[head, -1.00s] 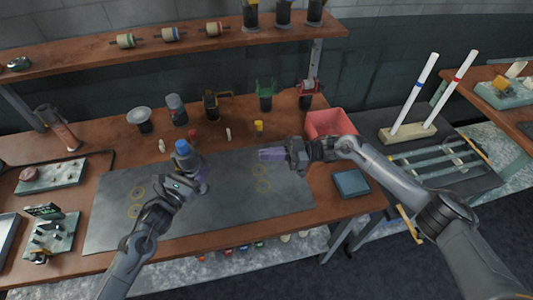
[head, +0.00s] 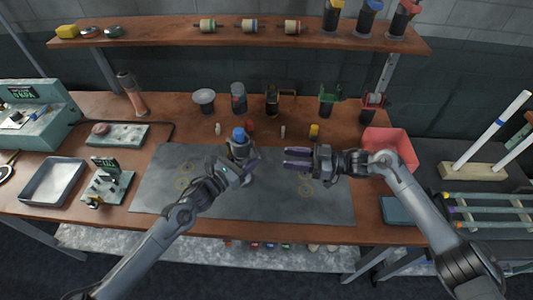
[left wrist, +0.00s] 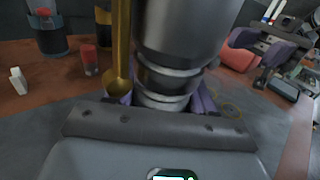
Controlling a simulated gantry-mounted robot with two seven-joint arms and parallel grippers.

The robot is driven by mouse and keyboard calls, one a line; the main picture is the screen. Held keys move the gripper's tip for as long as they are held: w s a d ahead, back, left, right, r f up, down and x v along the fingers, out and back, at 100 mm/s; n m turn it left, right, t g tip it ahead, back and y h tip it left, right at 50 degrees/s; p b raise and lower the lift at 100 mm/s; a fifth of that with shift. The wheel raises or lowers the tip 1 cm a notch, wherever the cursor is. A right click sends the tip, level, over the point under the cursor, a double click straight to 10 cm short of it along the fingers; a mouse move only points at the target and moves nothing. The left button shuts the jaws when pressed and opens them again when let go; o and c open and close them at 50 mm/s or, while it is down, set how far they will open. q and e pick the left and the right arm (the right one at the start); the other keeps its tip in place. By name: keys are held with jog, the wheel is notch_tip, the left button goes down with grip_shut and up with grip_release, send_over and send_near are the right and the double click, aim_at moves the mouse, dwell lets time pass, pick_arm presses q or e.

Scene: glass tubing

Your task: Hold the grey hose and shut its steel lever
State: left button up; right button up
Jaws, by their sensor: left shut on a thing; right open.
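My left gripper (head: 246,166) is shut on a grey cylindrical piece (head: 240,150) with a blue top, upright above the dark mat. In the left wrist view this grey piece (left wrist: 178,35) has ringed bands low down, between the purple fingers. A brass-coloured bar (left wrist: 118,45) with a rounded end hangs just left of it. I cannot make out a steel lever or its position. My right gripper (head: 297,157) is open and empty, to the right of the piece, its fingers pointing left towards it. It also shows at the upper right in the left wrist view (left wrist: 283,48).
The dark mat (head: 290,205) is mostly clear. A red bin (head: 390,148) is at the right, a metal tray (head: 54,182) at the left. A shelf (head: 180,40) runs above.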

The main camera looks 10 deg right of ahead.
aim_at(258, 154)
jog(key=x, duration=0.8)
jog(key=shift+a+f, duration=0.1)
grip_shut()
